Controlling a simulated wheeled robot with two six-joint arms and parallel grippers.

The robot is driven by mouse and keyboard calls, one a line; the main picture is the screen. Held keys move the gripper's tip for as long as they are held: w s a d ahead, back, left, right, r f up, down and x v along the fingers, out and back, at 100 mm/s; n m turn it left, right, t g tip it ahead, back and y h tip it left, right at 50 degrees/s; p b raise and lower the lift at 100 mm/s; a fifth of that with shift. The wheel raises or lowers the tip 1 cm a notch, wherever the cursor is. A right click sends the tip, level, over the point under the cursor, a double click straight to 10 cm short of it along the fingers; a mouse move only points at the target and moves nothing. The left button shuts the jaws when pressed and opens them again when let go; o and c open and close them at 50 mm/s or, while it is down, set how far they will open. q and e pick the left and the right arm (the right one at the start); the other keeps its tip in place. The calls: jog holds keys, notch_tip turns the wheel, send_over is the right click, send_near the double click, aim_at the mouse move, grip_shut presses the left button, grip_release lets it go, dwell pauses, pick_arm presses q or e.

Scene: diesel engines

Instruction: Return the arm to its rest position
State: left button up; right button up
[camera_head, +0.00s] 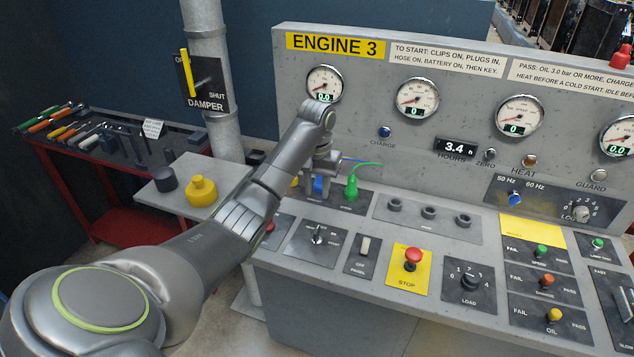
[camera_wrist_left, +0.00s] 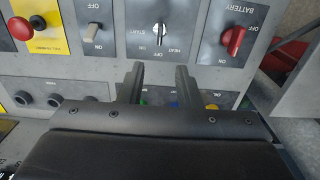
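My left arm (camera_head: 255,195) reaches in from the left over the Engine 3 console (camera_head: 400,330). Its gripper (camera_head: 322,165) is above the plug panel at the console's back, partly hidden by its own wrist. In the left wrist view the two fingers (camera_wrist_left: 160,78) are spread apart with nothing seen held between them. A green plug (camera_head: 351,188) with a green lead stands just right of the gripper. A blue plug (camera_head: 320,186) is below the gripper. A yellow plug is mostly hidden behind the arm. My right gripper is not in view.
The sloped console carries a red stop button (camera_head: 412,257), a start key switch (camera_head: 317,237) and a red battery switch (camera_wrist_left: 234,40). Gauges line the upright panel behind. A side shelf holds a yellow weight-like object (camera_head: 201,190). A red tool bench (camera_head: 120,215) stands left.

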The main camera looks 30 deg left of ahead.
pick_arm(q)
jog(key=shift+r, duration=0.85)
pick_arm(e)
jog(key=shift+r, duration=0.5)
pick_arm(q)
jog(key=shift+f, duration=0.1)
